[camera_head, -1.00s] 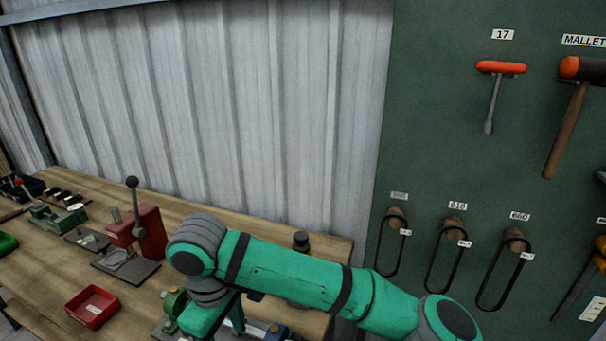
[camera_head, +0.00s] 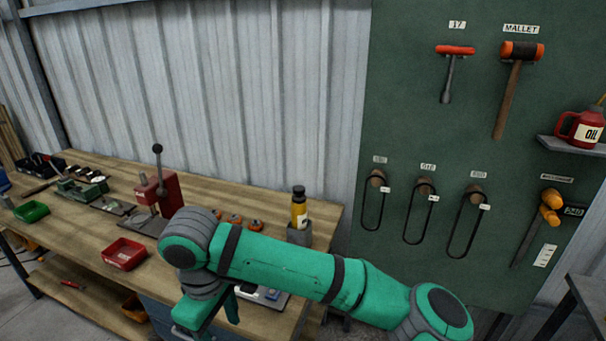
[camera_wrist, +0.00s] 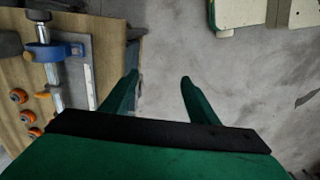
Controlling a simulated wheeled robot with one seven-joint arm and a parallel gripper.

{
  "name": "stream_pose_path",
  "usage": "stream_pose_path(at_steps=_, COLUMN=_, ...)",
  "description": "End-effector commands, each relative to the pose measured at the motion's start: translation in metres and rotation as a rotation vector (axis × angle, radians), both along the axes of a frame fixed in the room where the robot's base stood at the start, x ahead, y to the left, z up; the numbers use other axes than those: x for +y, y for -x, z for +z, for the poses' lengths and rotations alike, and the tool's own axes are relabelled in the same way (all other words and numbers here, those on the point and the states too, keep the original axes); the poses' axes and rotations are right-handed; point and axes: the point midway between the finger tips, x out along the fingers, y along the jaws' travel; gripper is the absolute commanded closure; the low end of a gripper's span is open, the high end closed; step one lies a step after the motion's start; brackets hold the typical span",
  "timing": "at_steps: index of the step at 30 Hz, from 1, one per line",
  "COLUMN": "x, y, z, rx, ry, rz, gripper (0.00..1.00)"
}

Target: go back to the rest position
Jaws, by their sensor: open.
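My gripper (camera_wrist: 158,82) shows in the wrist view with its two green fingers spread apart and nothing between them. It is over the grey floor (camera_wrist: 165,45), just beyond the edge of the wooden workbench (camera_wrist: 15,75). In the head view my green arm reaches across the lower middle, in front of the bench's right end. The fingertips are not clear in the head view.
A green tool board (camera_head: 400,120) stands at right with a mallet (camera_head: 510,85) and hanging loops. A blue clamp device (camera_wrist: 50,52) is near the bench edge.

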Motion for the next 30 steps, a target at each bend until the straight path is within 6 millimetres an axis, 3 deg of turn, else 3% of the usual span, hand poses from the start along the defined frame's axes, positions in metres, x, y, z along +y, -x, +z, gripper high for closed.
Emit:
stream_pose_path(at_steps=14, x=0.061, y=0.006, z=-0.013, rx=0.003, ry=-0.261, rz=0.017, gripper=0.46)
stream_pose_path(at_steps=22, x=0.123, y=0.013, z=-0.013, rx=0.006, ry=-0.548, rz=0.005, gripper=0.46)
stream_pose_path(at_steps=30, x=0.184, y=0.013, z=0.005, rx=-0.006, ry=-0.92, rz=-0.07, gripper=0.46)
